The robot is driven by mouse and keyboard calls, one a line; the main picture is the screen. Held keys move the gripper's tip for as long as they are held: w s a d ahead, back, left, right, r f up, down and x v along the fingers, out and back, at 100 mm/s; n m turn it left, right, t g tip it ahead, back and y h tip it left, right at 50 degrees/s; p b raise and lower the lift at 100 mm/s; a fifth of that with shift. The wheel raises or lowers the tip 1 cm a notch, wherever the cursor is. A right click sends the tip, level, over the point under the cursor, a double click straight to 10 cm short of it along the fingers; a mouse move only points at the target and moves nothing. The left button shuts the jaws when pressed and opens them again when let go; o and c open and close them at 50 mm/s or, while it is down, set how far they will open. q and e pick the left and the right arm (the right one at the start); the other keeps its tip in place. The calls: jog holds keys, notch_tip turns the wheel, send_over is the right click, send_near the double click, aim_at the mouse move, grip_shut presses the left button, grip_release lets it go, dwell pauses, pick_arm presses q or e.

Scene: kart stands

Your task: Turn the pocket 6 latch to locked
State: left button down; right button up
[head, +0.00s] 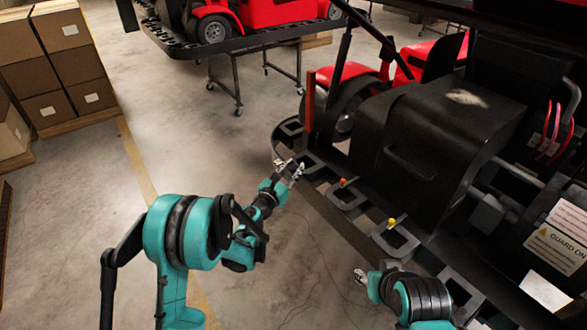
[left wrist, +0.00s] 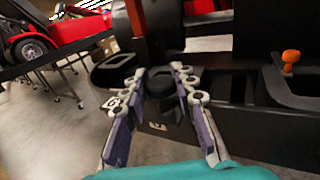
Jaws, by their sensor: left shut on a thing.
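My left gripper (head: 288,169) is at the edge rail of the kart stand (head: 350,235), by a pocket near the rail's far end. In the left wrist view its two fingers (left wrist: 160,82) are closed on the sides of a dark latch knob (left wrist: 162,86). The fingers hide part of the knob, and its locked or unlocked mark cannot be read. A small label (left wrist: 157,126) shows on the rail face below it. My right gripper (head: 361,276) is low beside the rail, apart from the latches; its opening is too small to tell.
An orange knob (head: 342,182) and a yellow knob (head: 391,223) stand at neighbouring pockets to the right. A black kart body (head: 430,140) rises behind the rail. Cardboard boxes (head: 62,65) are stacked at left.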

pick_arm(q)
jog(key=m+g+h, duration=0.4)
jog(key=h, duration=0.1)
jog(key=shift+w+a+m+h, duration=0.1)
jog(key=shift+a+m+h, duration=0.05)
jog(key=shift+m+h, duration=0.15)
jog(key=shift+m+g+h, duration=0.85)
jog(key=shift+m+g, duration=0.4)
jog(key=shift+g, duration=0.6)
jog(key=shift+m+g+h, duration=0.85)
jog(key=shift+m+g, duration=0.4)
jog(key=shift+g, duration=0.6)
jog(key=c, duration=1.2)
grip_release()
jog(key=v, duration=1.1)
jog(key=shift+a, duration=0.35)
